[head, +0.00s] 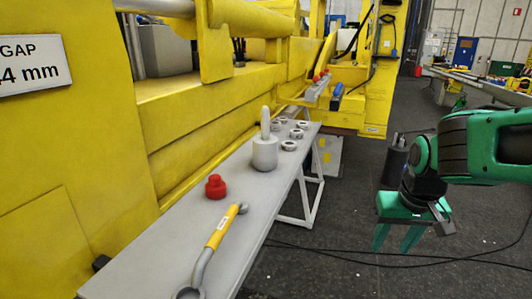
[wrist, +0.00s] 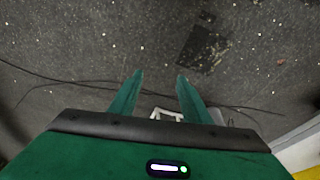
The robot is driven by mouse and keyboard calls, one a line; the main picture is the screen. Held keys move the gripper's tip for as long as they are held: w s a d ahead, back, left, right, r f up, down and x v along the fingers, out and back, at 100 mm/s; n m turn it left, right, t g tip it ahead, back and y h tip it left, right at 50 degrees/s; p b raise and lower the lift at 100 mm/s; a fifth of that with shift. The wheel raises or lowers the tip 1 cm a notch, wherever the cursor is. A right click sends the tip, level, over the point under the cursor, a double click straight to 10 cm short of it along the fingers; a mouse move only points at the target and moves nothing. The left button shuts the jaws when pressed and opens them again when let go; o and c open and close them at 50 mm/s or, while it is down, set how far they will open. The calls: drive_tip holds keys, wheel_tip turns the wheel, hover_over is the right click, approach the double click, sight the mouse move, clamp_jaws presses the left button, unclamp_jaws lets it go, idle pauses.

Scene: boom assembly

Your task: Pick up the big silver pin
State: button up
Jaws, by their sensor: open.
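The big silver pin (head: 265,151) stands upright on the grey bench in the head view. It has a wide cylindrical body with a narrower rounded piece rising from its top. My gripper (head: 397,247) is off to the right of the bench, over the floor, pointing down, well apart from the pin. Its two green fingers are spread and empty. The pin does not show in the wrist view.
The grey bench (head: 150,256) also bears a red knob-like part (head: 215,187), a yellow-handled wrench (head: 222,228) and several silver rings (head: 289,145) close to the pin. Yellow machinery (head: 190,130) walls the left side. Cables (head: 350,255) lie on the open floor at right.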

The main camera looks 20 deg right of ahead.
drive_tip(key=w+a+r+n+t, duration=0.1)
drive_tip(key=w+r+n+t, duration=0.15)
drive_tip(key=w, duration=0.85)
drive_tip(key=n+t+y, duration=0.4)
drive_tip(key=t, duration=0.9)
approach(268, 118)
drive_tip(key=w, duration=0.6)
drive_tip(key=w+a, duration=0.1)
drive_tip(key=w, duration=0.2)
drive_tip(key=shift+w+a, duration=0.2)
drive_tip(key=shift+a, duration=0.05)
drive_tip(key=shift+w+a+r, duration=0.15)
drive_tip(key=shift+w+a, duration=0.1)
drive_tip(key=shift+w, duration=0.7)
drive_tip(key=shift+w+a+r, duration=0.15)
drive_tip(key=shift+w+a, duration=0.05)
drive_tip(key=shift+w, duration=0.75)
drive_tip(key=shift+w+a+r, duration=0.1)
drive_tip(key=shift+w+a, duration=0.15)
drive_tip(key=shift+w, duration=0.7)
clamp_jaws()
